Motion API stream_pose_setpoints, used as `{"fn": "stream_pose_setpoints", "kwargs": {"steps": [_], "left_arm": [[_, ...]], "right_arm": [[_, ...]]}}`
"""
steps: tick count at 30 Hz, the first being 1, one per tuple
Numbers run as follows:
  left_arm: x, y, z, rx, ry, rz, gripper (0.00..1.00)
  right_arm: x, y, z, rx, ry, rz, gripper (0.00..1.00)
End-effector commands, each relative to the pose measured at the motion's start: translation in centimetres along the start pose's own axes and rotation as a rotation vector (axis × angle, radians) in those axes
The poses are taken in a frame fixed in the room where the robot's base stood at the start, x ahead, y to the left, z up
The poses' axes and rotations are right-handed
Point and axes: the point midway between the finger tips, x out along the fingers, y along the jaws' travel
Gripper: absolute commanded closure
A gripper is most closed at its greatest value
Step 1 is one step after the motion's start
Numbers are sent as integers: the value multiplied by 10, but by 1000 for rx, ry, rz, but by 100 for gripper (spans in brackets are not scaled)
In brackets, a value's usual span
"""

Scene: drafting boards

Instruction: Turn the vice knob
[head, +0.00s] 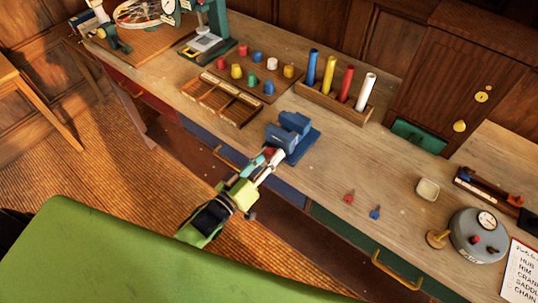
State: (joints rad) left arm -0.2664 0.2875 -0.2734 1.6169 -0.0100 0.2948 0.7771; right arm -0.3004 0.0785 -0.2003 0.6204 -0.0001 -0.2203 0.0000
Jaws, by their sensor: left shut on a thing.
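The blue vice (292,136) is mounted at the front edge of the wooden workbench, in the middle of the head view. A small red part, which looks like the vice knob (269,153), shows on its front side. My left gripper (266,160) reaches up from below and is shut on the knob, its fingers partly hiding it. My right gripper is not in view.
A wooden sorting tray (222,99), a board with coloured pegs (254,77) and a rack of coloured tubes (333,100) stand behind the vice. Small red (349,198) and blue (375,212) pieces lie to the right. A grey round device (478,235) stands farther right.

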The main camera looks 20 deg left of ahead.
Motion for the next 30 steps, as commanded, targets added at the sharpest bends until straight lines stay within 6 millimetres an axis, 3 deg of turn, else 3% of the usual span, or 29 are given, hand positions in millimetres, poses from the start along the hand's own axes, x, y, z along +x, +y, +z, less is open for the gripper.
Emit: {"fn": "stream_pose_setpoints", "kwargs": {"steps": [30], "left_arm": [[0, 0, 2, 967, -2, -1, 90]], "right_arm": [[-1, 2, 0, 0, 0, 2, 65]]}}
